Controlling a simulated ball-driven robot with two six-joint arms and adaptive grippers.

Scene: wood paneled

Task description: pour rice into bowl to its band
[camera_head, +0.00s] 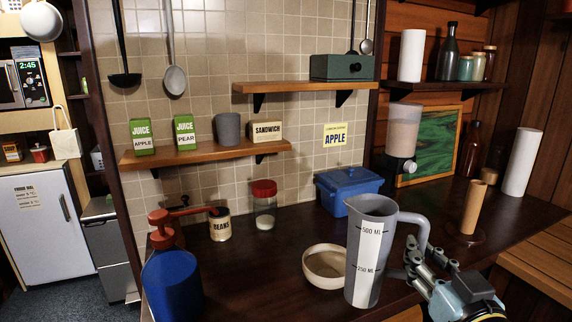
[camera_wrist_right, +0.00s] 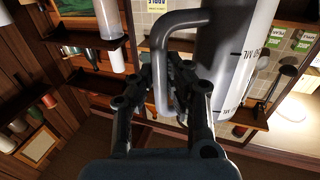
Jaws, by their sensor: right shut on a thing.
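A grey measuring jug (camera_head: 381,240) with a white strip marked 500 ML and 250 ML stands roughly upright at the right front of the counter. My right gripper (camera_head: 411,262) is shut on its handle (camera_wrist_right: 163,72), on the jug's right side. The jug (camera_wrist_right: 226,60) also fills the upper right of the right wrist view. A beige bowl (camera_head: 322,270) sits on the counter just left of the jug, partly hidden behind it. I cannot make out the bowl's band or any rice in the jug or bowl. My left gripper is not in view.
A blue bottle with a red pump top (camera_head: 172,285) stands at the left front. A beans can (camera_head: 220,226), red-lidded jar (camera_head: 264,207) and blue box (camera_head: 348,188) stand behind the bowl. A brown tube (camera_head: 473,207) stands right.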

